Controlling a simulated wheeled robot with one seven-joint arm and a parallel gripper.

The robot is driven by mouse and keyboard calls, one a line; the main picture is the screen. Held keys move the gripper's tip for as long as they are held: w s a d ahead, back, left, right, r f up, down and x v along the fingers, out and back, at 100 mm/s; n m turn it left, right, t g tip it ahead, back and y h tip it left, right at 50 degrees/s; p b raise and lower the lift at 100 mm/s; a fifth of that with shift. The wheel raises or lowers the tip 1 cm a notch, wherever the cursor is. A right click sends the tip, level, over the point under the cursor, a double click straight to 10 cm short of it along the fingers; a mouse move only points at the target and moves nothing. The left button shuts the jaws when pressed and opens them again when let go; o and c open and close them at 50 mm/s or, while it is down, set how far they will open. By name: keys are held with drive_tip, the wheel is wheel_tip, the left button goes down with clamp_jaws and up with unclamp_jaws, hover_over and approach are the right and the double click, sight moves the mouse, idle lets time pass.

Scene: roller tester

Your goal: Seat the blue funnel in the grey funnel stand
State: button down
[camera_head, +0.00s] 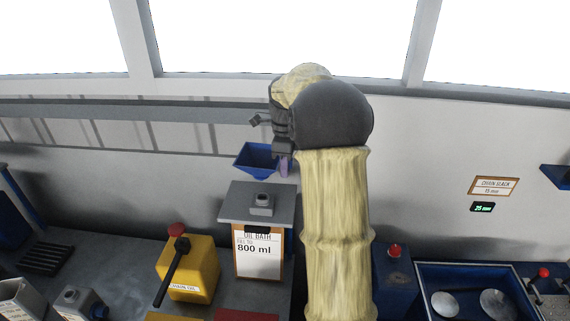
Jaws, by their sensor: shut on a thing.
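The blue funnel (256,156) is in the air left of my arm, its wide mouth up and its narrow end down. My gripper (283,152) is shut on the funnel at its right side; the fingertips are small and partly hidden. A small grey block with a round top opening (262,204), which looks like the grey funnel stand, sits on a grey raised top below the funnel. The funnel is apart from this block, with a gap between them in the picture.
An "OIL BATH 800 ml" sign (258,254) hangs below the grey top. A yellow oil can (192,268) with a red cap stands to the left. A blue post with a red button (395,280) and a blue tray (425,305) are right of my arm.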

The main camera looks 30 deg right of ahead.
drive_tip(key=shift+f+b, duration=1.45)
drive_tip(key=shift+f, duration=1.45)
drive_tip(key=shift+w, duration=0.1)
drive_tip(key=shift+p, duration=0.4)
drive_tip(key=shift+a+f+b, duration=0.1)
drive_tip(key=shift+f+b, duration=0.3)
drive_tip(key=shift+f, duration=0.3)
